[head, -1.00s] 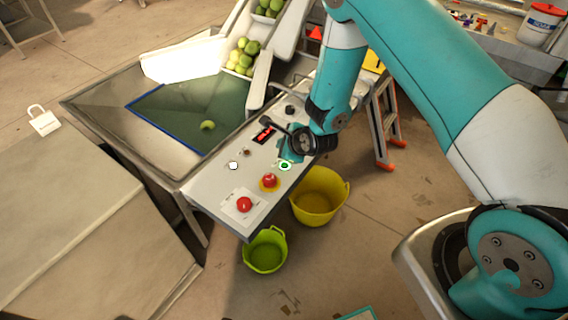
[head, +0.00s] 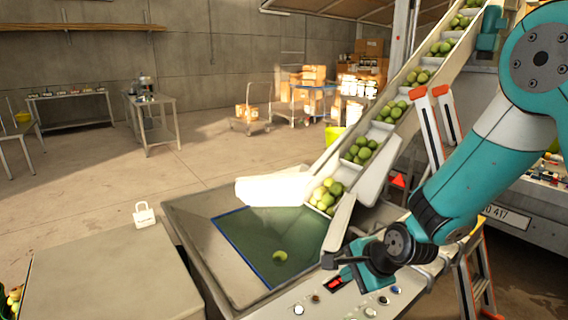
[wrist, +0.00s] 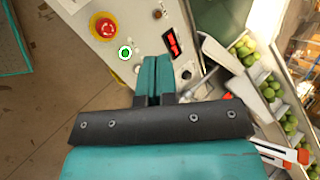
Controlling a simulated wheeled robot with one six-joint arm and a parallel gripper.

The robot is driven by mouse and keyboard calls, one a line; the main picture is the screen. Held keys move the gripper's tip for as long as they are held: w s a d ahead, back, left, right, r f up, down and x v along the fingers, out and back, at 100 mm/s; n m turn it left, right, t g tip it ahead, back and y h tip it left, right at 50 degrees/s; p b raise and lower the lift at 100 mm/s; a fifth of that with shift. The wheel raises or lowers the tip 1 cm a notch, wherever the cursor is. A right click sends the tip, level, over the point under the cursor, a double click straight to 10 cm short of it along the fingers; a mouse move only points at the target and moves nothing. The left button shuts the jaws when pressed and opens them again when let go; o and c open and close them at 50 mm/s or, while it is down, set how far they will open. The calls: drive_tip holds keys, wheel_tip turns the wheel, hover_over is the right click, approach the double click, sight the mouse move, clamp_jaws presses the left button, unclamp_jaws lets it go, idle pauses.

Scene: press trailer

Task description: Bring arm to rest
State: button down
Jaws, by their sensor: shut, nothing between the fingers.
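My gripper (head: 358,280) is low over the sloping control panel (head: 318,304), beside the red-lit display (head: 335,284) in the head view. In the wrist view its two teal fingers (wrist: 154,72) are pressed together with nothing between them. A green-ringed button (wrist: 125,52) lies to the left of the fingertips in the wrist view, and a red mushroom button (wrist: 104,27) on a yellow base lies beyond it. The fingertips look clear of both buttons. My arm reaches in bent from the right of the head view.
A sloping conveyor (head: 376,150) carries green fruit down to a tray (head: 200,232) with one fruit piece in it. An orange-and-grey stepladder (head: 474,275) stands right of the panel, close to my arm. Open floor (head: 100,195) lies to the left.

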drive_tip(key=s+r+n+g, duration=0.2)
drive_tip(key=s+r+n, duration=0.6)
drive_tip(key=s, duration=0.5)
drive_tip(key=s+r+n+g, duration=0.3)
drive_tip(key=s+r+n, duration=0.6)
drive_tip(key=s+n, duration=0.3)
drive_tip(key=shift+s+d+n+g, duration=0.25)
drive_tip(key=shift+s+n+g, duration=0.05)
drive_tip(key=shift+s, duration=0.1)
drive_tip(key=shift+r, duration=0.15)
